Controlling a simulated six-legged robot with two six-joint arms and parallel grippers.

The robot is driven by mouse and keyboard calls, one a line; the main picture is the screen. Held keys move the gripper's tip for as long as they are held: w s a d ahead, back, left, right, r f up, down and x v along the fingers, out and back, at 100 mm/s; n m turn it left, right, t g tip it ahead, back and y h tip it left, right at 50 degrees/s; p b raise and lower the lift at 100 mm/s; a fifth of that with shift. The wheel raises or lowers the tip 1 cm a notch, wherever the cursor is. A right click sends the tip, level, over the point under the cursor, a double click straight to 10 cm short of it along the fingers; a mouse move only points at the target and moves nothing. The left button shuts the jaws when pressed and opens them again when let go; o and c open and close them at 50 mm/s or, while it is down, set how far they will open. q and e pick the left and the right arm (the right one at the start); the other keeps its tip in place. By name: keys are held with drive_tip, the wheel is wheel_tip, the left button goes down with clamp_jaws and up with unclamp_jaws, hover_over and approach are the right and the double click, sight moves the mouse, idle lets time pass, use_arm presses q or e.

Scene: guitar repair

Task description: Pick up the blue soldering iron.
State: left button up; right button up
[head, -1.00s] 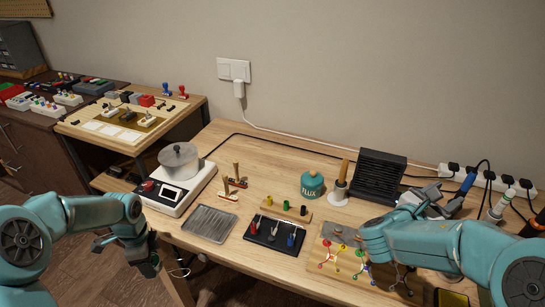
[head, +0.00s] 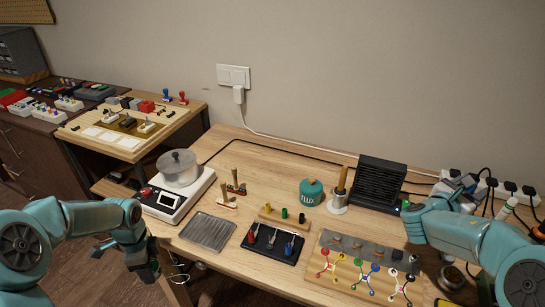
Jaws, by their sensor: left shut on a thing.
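The blue soldering iron (head: 470,188) stands at the back right of the bench in the head view, mostly hidden by my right gripper (head: 455,187). The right gripper is right at its handle, and its fingers are too small and overlapped to tell whether they are open or shut on it. My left gripper (head: 150,264) hangs at the lower left, off the bench's front edge and far from the iron. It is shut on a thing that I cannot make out.
A white-handled iron (head: 507,209) stands right of the blue one, near the power strip (head: 490,186) and its cables.

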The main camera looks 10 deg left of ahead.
drive_tip(key=shift+s+a+r, duration=0.1)
drive_tip(key=shift+r, duration=0.05)
clamp_jaws()
wheel_tip(320, 180, up, 10)
drive_tip(key=shift+f+p, duration=0.1)
drive_tip(key=shift+p, duration=0.3)
